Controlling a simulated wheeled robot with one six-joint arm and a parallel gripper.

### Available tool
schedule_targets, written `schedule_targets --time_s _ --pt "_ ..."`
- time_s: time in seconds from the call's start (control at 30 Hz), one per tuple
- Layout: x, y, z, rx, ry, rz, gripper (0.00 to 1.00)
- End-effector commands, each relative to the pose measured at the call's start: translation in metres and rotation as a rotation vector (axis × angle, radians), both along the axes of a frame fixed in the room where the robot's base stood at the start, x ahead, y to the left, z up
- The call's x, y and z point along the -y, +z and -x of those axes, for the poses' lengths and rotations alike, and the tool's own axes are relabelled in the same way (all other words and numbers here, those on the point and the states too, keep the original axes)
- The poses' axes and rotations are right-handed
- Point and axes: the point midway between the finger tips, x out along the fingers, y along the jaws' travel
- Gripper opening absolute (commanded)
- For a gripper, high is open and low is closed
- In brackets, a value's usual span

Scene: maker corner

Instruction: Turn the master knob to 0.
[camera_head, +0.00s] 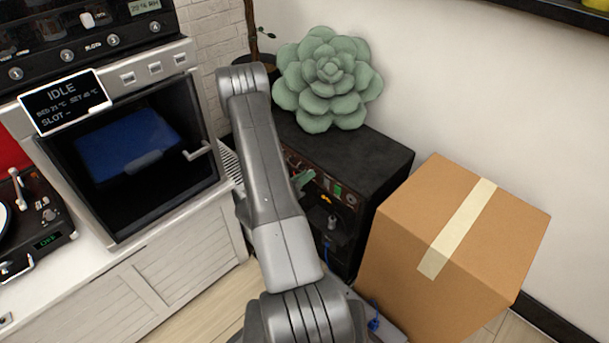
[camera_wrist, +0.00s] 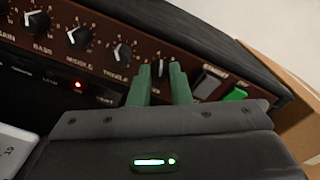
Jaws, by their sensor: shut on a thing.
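The master knob (camera_wrist: 160,69) is the last small dark knob in the row on the amplifier's brown panel, just right of the treble knob (camera_wrist: 122,53). Its label is hidden by my gripper. My gripper (camera_wrist: 163,80) has green fingers on either side of this knob and is shut on it. A light pointer line shows on the knob's top, roughly upright in the wrist view. The scale around it is too covered to read. In the head view the amplifier (camera_head: 345,150) is a black cabinet, and my arm hides much of its front.
Middle (camera_wrist: 78,39) and bass (camera_wrist: 38,22) knobs lie further left. A dark switch (camera_wrist: 209,80) and a lit green switch (camera_wrist: 235,94) sit close right of my fingers. A green succulent (camera_head: 328,80) stands on the amplifier. A cardboard box (camera_head: 420,220) stands close at right.

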Motion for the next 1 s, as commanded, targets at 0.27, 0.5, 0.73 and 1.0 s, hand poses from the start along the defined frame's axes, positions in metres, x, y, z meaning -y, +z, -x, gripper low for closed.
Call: schedule_targets --time_s 0.27,0.5,0.73,1.0 --pt "-0.0009 0.0006 0.0000 -0.187 0.001 0.184 0.00" --pt "-0.0011 0.0000 -0.0001 -0.349 0.002 0.346 0.00" --pt "-0.0015 -0.0002 -0.0008 -0.502 0.002 0.500 0.00" --pt "-0.0015 -0.0007 -0.0007 -0.683 0.001 0.681 0.00"
